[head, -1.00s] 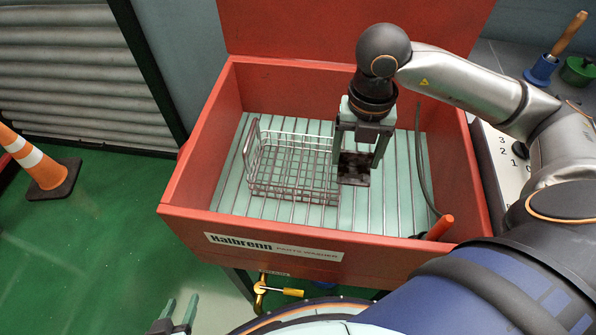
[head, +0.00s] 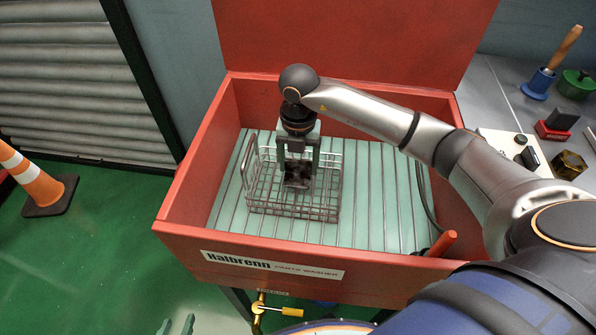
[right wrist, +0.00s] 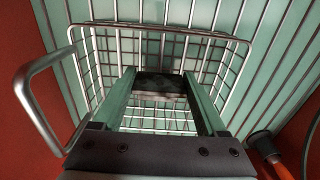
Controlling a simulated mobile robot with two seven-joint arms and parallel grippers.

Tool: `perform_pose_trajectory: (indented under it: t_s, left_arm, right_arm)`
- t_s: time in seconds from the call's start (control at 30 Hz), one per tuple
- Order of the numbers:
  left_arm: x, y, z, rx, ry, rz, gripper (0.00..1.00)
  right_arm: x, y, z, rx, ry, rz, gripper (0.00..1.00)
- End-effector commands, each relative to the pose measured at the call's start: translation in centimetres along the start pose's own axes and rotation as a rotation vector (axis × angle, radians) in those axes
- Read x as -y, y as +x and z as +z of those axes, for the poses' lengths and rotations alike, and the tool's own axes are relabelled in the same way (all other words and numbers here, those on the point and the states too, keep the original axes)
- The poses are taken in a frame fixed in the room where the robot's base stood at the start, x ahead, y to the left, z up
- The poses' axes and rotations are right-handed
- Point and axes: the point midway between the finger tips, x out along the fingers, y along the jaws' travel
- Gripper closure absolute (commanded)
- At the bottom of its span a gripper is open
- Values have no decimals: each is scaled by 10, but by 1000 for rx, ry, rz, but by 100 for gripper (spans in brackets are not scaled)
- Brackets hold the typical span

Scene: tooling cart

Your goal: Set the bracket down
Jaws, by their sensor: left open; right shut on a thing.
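My right gripper (head: 297,172) is shut on a dark bracket (head: 298,176), holding it over or inside the wire basket (head: 262,196). In the right wrist view the bracket (right wrist: 160,84) sits between the two green fingers (right wrist: 160,95), with the basket's wire rim (right wrist: 215,36) around it. I cannot tell whether the bracket touches the basket floor. The basket stands on the slatted floor of the red parts washer (head: 190,215), toward its left. My left gripper (head: 176,326) shows only its fingertips at the bottom edge, open and empty, away from the washer.
The slatted floor (head: 375,200) right of the basket is clear. A hose (head: 424,190) and a red-handled tool (head: 441,244) are at the washer's right side. A brass valve with a yellow handle (head: 290,311) is below the front. A traffic cone (head: 35,180) stands at left.

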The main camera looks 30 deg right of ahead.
Motion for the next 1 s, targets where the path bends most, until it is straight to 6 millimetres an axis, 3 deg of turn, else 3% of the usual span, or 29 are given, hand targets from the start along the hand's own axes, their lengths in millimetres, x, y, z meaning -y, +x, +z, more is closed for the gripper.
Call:
perform_pose_trajectory:
  t_s: [0.2, 0.6, 0.63, 0.83, 1.0]
  left_arm:
    - [1, 2, 6, 7, 0, -1, 50]
    - [2, 4, 8, 8, 0, -3, 50]
    - [2, 3, 8, 8, 0, -3, 50]
    - [2, 3, 7, 8, 0, -3, 50]
    - [2, 3, 7, 8, 0, -3, 50]
  right_arm:
    - [-2, 31, 0, -2, -1, 1, 100]
    - [-2, 36, 0, 0, -1, 1, 100]
    - [-1, 36, 0, -1, 0, 0, 22]
    - [-1, 35, 0, -1, 0, 0, 0]
    - [-1, 35, 0, -1, 0, 0, 0]
